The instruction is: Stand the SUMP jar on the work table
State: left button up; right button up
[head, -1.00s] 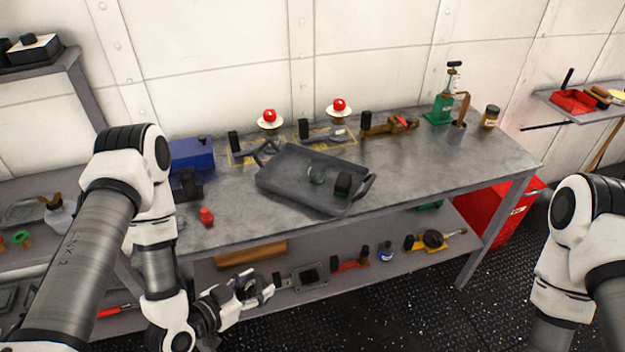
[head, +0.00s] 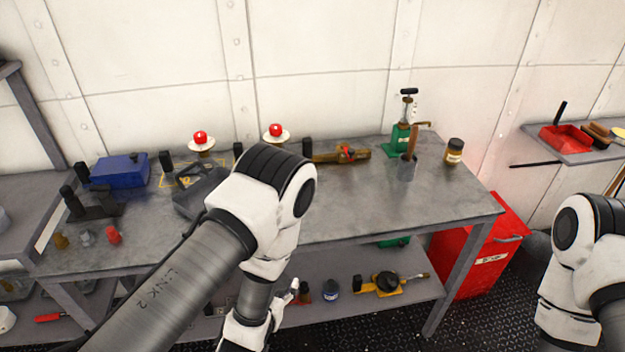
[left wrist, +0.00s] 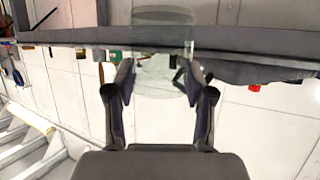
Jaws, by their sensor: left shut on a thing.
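My left gripper (left wrist: 158,82) is shut on a clear glass jar (left wrist: 163,18) in the left wrist view. The jar stands out between the fingers, and I read no label on it, so I cannot tell whether it is the SUMP jar. In the head view my left arm hides most of this gripper and the jar, low in front of the work table (head: 365,210). My right gripper is out of view.
The table's right half is mostly bare. A grey tray (head: 190,197), partly behind my arm, a blue box (head: 120,171) and a red object (head: 113,235) are at left. A red cabinet (head: 478,255) is beyond.

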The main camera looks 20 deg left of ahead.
aim_at(452, 197)
jog(key=i+l+u, duration=0.3)
jog(key=l, duration=1)
jog(key=i+l+u, duration=0.35)
jog(key=l, duration=1.05)
jog(key=l+u, duration=0.3)
jog(key=l, duration=1.1)
